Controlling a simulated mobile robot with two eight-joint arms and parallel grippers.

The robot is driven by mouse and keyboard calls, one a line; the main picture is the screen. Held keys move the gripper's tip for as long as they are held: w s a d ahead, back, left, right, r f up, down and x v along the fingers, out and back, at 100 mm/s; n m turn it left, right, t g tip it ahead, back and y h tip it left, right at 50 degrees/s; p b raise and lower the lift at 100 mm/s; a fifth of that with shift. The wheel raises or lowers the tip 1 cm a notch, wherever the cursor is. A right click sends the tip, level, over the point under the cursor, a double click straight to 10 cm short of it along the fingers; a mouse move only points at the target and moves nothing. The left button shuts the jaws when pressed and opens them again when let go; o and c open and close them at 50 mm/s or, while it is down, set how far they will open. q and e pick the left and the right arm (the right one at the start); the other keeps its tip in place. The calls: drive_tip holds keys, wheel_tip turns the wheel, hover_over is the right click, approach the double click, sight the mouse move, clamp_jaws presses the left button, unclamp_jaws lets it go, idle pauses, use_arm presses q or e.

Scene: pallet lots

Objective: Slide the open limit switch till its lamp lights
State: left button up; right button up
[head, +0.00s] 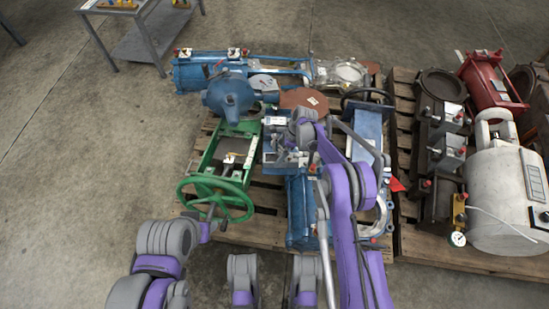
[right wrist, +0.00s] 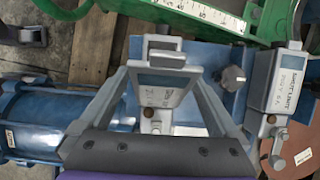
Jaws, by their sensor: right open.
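Two grey limit switch boxes show in the right wrist view. One switch (right wrist: 160,92) with a printed label sits between the fingers of my right gripper (right wrist: 162,72). The other labelled switch (right wrist: 287,82) stands to the right, outside the fingers. Each has a small dull brown round spot low on its face; I see no lit lamp. I cannot tell which one is the open switch. My right gripper (head: 287,160) is open over the blue actuator in the head view, fingers either side of the box; contact cannot be told.
A blue cylinder (right wrist: 50,115) lies left of the gripper. A green valve frame with a handwheel (head: 215,195) stands close by on the wooden pallet. A second pallet (head: 420,240) holds grey and red equipment at right.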

sight(275, 158)
drive_tip(key=shift+b+x, duration=0.4)
drive_tip(key=shift+x, duration=1.8)
drive_tip(key=shift+c, duration=0.3)
clamp_jaws()
